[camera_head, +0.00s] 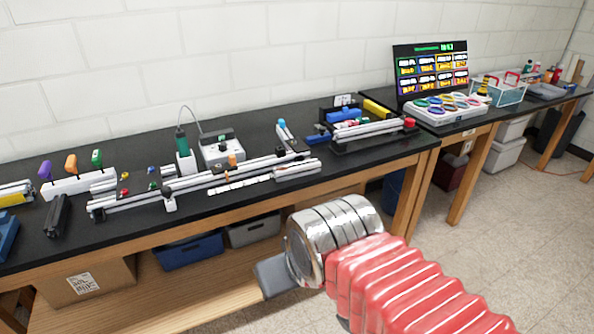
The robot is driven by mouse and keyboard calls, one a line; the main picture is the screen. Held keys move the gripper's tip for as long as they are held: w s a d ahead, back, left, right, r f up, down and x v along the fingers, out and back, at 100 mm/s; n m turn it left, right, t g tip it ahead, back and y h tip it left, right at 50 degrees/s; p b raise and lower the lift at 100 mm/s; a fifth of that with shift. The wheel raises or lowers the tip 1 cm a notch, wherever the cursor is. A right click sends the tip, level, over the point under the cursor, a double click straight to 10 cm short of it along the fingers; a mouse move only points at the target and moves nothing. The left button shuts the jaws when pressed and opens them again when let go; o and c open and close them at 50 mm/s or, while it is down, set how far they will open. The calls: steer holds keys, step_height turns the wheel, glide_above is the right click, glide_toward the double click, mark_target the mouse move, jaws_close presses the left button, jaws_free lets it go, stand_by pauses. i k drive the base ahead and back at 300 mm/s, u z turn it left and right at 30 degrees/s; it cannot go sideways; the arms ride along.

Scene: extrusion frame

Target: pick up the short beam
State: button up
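Several silver extrusion beams lie on the black bench (330,180). A long beam (135,203) runs along the bench's middle. A short silver piece (298,171) lies near its right end, close to the front edge. I cannot tell which one is the short beam. More beams (368,131) lie in a dark rack at the right. My gripper (274,277) shows as a grey part beyond the silver rings of my red-sleeved arm. It is in front of the bench and below its top, away from the beams. Its fingers are mostly hidden.
A tool stand (75,186) with coloured handles is at left. A screen (430,69) and tray of coloured bowls (444,108) are at right.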

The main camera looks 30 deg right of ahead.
mark_target(286, 172)
steer(key=z, duration=2.1)
steer(key=i, duration=1.4)
steer(key=u, duration=0.45)
